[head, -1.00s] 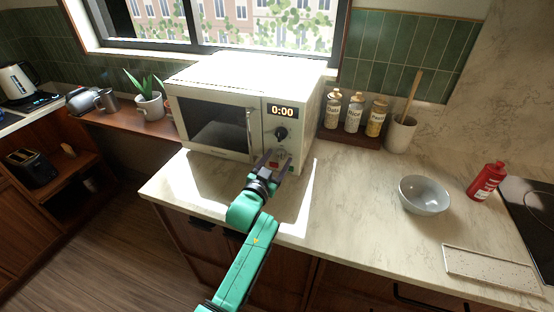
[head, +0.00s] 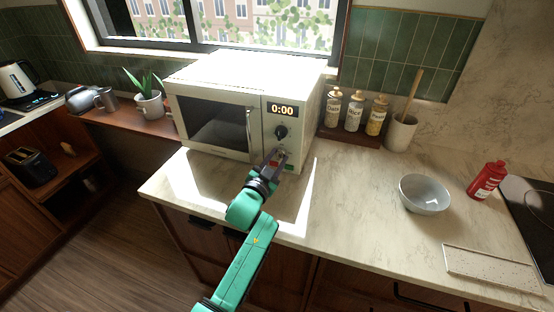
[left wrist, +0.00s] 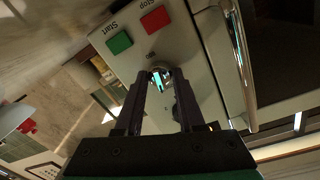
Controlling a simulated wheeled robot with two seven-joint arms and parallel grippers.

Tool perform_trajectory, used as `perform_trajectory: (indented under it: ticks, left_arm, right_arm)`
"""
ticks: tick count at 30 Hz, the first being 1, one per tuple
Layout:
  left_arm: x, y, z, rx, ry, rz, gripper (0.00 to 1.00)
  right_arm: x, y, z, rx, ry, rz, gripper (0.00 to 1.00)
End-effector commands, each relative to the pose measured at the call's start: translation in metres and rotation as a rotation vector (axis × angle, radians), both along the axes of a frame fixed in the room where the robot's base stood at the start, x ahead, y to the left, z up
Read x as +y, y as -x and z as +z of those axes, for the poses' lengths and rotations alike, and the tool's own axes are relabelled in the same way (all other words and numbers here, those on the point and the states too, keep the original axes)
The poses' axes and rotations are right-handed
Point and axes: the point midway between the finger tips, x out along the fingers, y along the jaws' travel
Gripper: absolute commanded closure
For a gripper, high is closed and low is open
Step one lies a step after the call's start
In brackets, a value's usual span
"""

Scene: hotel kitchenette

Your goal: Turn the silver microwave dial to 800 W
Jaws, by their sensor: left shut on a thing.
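The cream microwave (head: 240,105) stands on the counter, its display reading 0:00. My left gripper (head: 280,153) is at the lower part of its control panel, below the black knob (head: 282,132). In the left wrist view, the left gripper (left wrist: 160,82) is shut on the silver dial (left wrist: 158,74), a fingertip on each side. The dial has a bright mark on its face, but its exact setting cannot be read. A tiny label, which looks like 800, is printed next to it. The fingers mostly hide the dial in the head view. My right gripper is not in view.
The red button (left wrist: 155,19) and green Start button (left wrist: 119,43) are close to the dial. The door handle (head: 249,134) is left of the panel.

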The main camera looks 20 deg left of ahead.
Motion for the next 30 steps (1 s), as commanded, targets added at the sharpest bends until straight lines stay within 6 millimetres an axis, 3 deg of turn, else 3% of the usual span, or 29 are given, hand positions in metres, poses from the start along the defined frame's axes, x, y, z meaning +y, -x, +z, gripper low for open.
perform_trajectory:
  ticks: [30]
  left_arm:
    - [-0.001,0.0,0.0,-0.061,-0.959,-0.002,1.0]
  right_arm:
    - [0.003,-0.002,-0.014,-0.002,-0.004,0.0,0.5]
